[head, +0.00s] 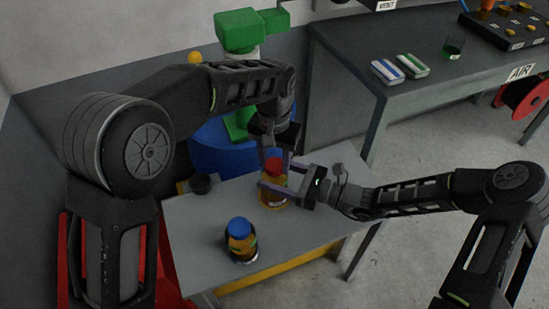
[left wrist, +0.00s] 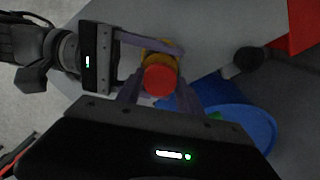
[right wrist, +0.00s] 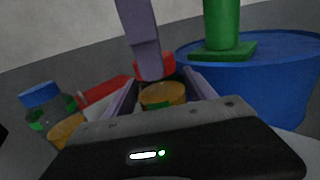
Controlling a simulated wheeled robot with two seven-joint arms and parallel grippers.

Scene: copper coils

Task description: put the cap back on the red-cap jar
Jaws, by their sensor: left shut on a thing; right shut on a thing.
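The red cap (head: 274,164) is between the fingers of my left gripper (head: 273,158), which reaches down from above and is shut on it. The cap also shows in the left wrist view (left wrist: 160,80). Directly below it is the jar with amber contents (head: 273,194), upright on the grey table. My right gripper (head: 277,178) comes in level from the right and is shut around the jar's body. In the right wrist view, a left finger partly hides the cap (right wrist: 168,70), just over the jar (right wrist: 163,96). I cannot tell whether cap and jar touch.
A blue-capped jar (head: 239,240) stands near the front of the grey table (head: 195,232). A blue drum (head: 215,150) with a green object stands behind. A bench (head: 345,55) is at the back right.

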